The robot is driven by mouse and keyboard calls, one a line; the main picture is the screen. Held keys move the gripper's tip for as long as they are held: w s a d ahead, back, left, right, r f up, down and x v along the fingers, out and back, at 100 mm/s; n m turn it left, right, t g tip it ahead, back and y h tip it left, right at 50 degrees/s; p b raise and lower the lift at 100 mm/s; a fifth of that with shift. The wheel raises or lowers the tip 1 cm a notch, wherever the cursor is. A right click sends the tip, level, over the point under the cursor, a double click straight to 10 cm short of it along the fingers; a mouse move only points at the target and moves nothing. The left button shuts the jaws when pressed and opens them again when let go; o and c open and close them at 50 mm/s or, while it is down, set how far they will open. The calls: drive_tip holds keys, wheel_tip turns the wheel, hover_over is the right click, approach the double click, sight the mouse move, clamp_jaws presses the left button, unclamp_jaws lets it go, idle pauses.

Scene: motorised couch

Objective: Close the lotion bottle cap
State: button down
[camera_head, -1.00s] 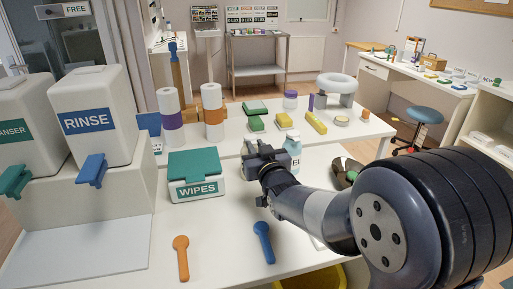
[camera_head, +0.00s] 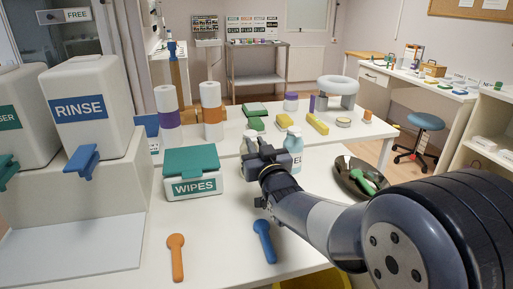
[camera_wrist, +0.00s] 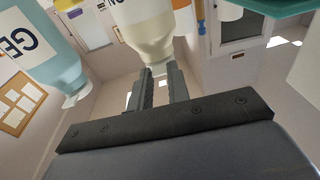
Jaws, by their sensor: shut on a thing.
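The cream lotion bottle (camera_head: 250,135) stands on the white table, partly hidden behind my gripper (camera_head: 259,160). In the wrist view, which appears upside down, the lotion bottle (camera_wrist: 154,32) hangs at the top centre. The two fingers of my gripper (camera_wrist: 160,84) lie on either side of its cap end and are shut on it. The cap itself is mostly hidden between the fingers, so I cannot tell how it sits.
A pale blue gel bottle (camera_head: 294,148) stands close on the right. A wipes box (camera_head: 193,175) is on the left. An orange spoon (camera_head: 177,257) and a blue spoon (camera_head: 264,240) lie in front. A dark dish (camera_head: 352,176) holds a green object.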

drive_tip(key=c, duration=1.3)
unclamp_jaws()
wheel_tip(320, 180, up, 10)
drive_tip(key=shift+p, duration=0.9)
